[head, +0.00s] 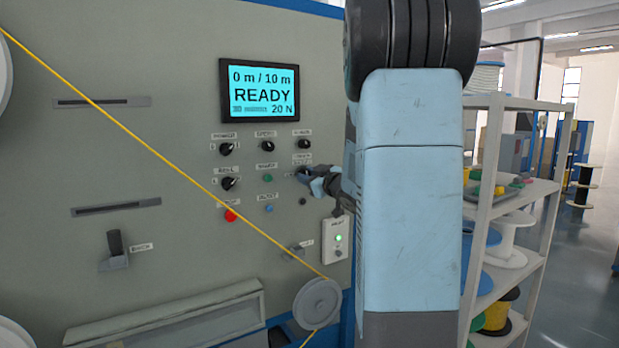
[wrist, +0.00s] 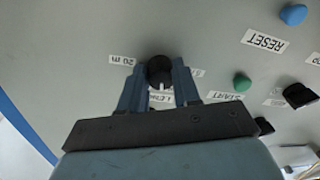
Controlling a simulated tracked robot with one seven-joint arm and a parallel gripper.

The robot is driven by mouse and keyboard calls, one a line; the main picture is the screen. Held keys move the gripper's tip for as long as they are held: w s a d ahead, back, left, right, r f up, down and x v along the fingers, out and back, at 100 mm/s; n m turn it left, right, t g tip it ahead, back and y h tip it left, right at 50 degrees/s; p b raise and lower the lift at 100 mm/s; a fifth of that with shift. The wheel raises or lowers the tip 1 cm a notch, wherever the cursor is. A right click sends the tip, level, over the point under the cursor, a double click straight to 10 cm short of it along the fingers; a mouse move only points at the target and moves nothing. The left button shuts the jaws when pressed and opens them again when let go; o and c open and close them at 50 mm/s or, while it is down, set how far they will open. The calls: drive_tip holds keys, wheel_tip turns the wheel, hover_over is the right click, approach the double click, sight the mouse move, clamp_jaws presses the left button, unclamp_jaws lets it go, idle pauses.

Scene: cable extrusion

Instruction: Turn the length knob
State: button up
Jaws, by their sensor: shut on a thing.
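The length knob (wrist: 159,69) is a round black knob with a white pointer mark, on the grey machine panel. In the wrist view it sits between the two blue fingers of my gripper (wrist: 156,84), which is shut on its sides. A "20 m" label lies just left of it, and the label below it is partly covered by the fingers. In the head view my gripper (head: 314,180) reaches the panel at the right end of the knob rows and mostly hides the length knob. The screen (head: 262,92) reads "0 m / 10 m", "READY" and "20 N".
Other black knobs, a green button (head: 268,178), a blue button (head: 269,208) and a red button (head: 231,215) sit close to the left. A yellow cable (head: 150,150) runs diagonally across the panel to a grey pulley (head: 317,303). Shelves (head: 510,195) stand at the right.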

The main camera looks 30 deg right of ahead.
drive_tip(key=shift+f+m+t+h, duration=0.1)
drive_tip(key=shift+m+t+h, duration=0.05)
drive_tip(key=shift+m, duration=1.95)
drive_tip(key=shift+f+m+t+h, duration=0.1)
drive_tip(key=shift+m+t+h, duration=0.05)
drive_tip(key=shift+m, duration=2.25)
drive_tip(key=o, duration=1.1)
drive_tip(key=shift+c, duration=0.2)
drive_tip(key=shift+s, duration=0.1)
drive_tip(key=s, duration=1.3)
drive_tip(key=shift+s+d+f, duration=0.3)
drive_tip(key=shift+d+f, duration=0.15)
